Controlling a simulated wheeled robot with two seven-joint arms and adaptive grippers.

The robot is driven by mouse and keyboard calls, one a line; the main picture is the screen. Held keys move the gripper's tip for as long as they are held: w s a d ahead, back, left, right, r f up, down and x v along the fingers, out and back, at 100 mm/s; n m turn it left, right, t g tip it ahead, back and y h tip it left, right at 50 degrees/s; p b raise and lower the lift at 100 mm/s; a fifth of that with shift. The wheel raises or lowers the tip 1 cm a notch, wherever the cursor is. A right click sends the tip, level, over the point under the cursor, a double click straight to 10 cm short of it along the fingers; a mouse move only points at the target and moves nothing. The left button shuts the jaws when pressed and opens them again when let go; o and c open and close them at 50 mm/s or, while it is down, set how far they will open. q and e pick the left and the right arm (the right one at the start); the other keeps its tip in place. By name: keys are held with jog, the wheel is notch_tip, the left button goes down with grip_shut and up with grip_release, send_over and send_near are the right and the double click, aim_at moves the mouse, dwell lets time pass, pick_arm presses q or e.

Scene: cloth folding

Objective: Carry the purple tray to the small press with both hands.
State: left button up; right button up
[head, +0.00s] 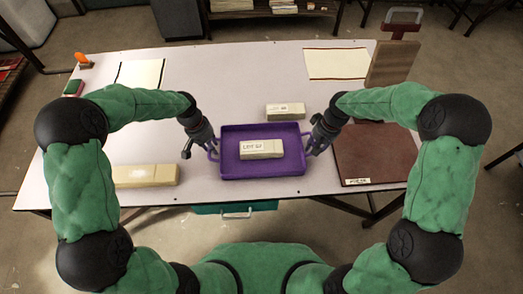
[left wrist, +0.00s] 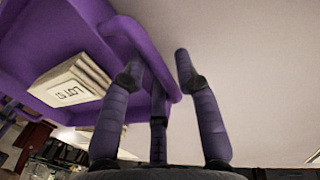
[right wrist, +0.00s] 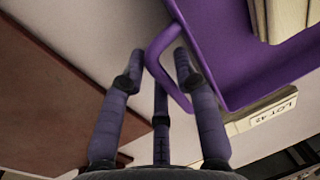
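The purple tray (head: 230,172) lies on the white table in front of me, with a white labelled block (head: 262,149) in it. My left gripper (head: 211,149) is at the tray's left handle; in the left wrist view its fingers (left wrist: 158,68) stand apart on either side of the handle (left wrist: 172,88). My right gripper (head: 312,149) is at the right handle; in the right wrist view its fingers (right wrist: 159,60) are apart, straddling the purple handle loop (right wrist: 172,93). A red piece with a grey handle (head: 402,27), possibly the small press, stands at the back right.
A brown upright board (head: 391,64) stands at the right, behind a dark red labelled panel (head: 372,153). A pale block (head: 286,110) lies behind the tray and a long cream block (head: 146,176) at the left front. The middle back of the table (head: 245,75) is clear.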

pick_arm(q)
jog(key=shift+f, duration=0.2)
pick_arm(e)
jog(key=shift+f, duration=0.2)
pick_arm(q)
grip_shut()
pick_arm(e)
grip_shut()
pick_arm(q)
jog(key=shift+r, duration=0.2)
pick_arm(e)
jog(key=shift+r, duration=0.2)
